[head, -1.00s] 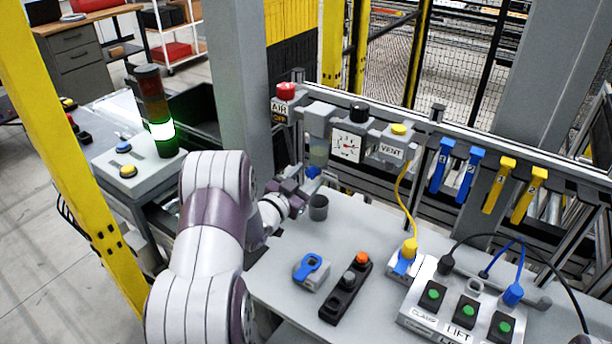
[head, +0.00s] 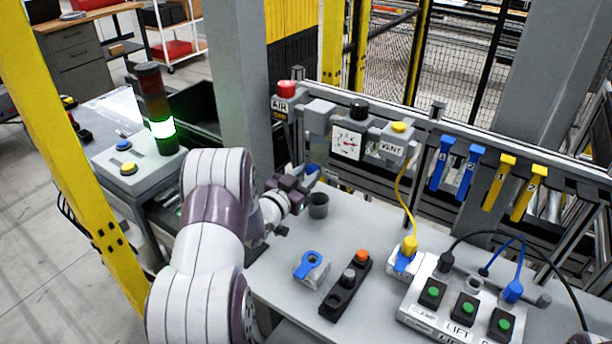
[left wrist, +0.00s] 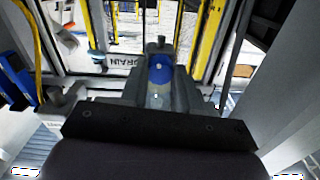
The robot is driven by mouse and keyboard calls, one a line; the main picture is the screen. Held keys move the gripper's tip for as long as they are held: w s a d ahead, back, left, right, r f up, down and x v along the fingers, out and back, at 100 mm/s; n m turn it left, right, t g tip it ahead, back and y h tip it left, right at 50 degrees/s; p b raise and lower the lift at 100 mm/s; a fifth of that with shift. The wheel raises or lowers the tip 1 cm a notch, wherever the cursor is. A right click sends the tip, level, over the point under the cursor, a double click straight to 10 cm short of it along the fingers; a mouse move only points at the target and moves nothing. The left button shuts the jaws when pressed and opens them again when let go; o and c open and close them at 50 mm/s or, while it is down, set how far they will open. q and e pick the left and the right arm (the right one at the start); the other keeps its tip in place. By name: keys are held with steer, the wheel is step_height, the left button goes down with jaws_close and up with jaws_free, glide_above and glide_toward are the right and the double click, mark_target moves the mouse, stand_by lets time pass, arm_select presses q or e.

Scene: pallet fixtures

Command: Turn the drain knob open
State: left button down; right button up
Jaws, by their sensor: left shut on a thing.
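The blue drain knob (head: 312,168) sits low under the air filter unit (head: 318,118), at the back left of the bench. My left gripper (head: 304,180) is at the knob and shut on it; the fingers partly hide it. How far the knob is turned cannot be told.
A grey cup (head: 318,206) stands close to my left gripper. The pressure gauge (head: 348,145) and VENT block (head: 391,148) are to the right. A blue-handled valve (head: 311,265), a button box (head: 346,285) and a control box (head: 462,310) stand on the bench.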

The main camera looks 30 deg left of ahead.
arm_select(q)
steer(key=n, duration=0.3)
steer(key=shift+n, duration=0.3)
steer(key=n+p, duration=0.1)
steer(key=n, duration=0.3)
steer(key=shift+n, duration=0.3)
steer(key=n+p, duration=0.1)
steer(key=n, duration=0.3)
steer(key=shift+n+p, duration=0.75)
steer(key=shift+n, duration=1.25)
steer(key=shift+f, duration=0.1)
steer(key=c, duration=0.8)
jaws_free()
steer(key=shift+d, duration=0.1)
steer(key=s, duration=0.4)
steer(key=s+b, duration=0.1)
steer(key=s, duration=0.3)
steer(key=s+a+b, duration=0.1)
steer(key=s, duration=0.3)
steer(key=shift+s, duration=0.3)
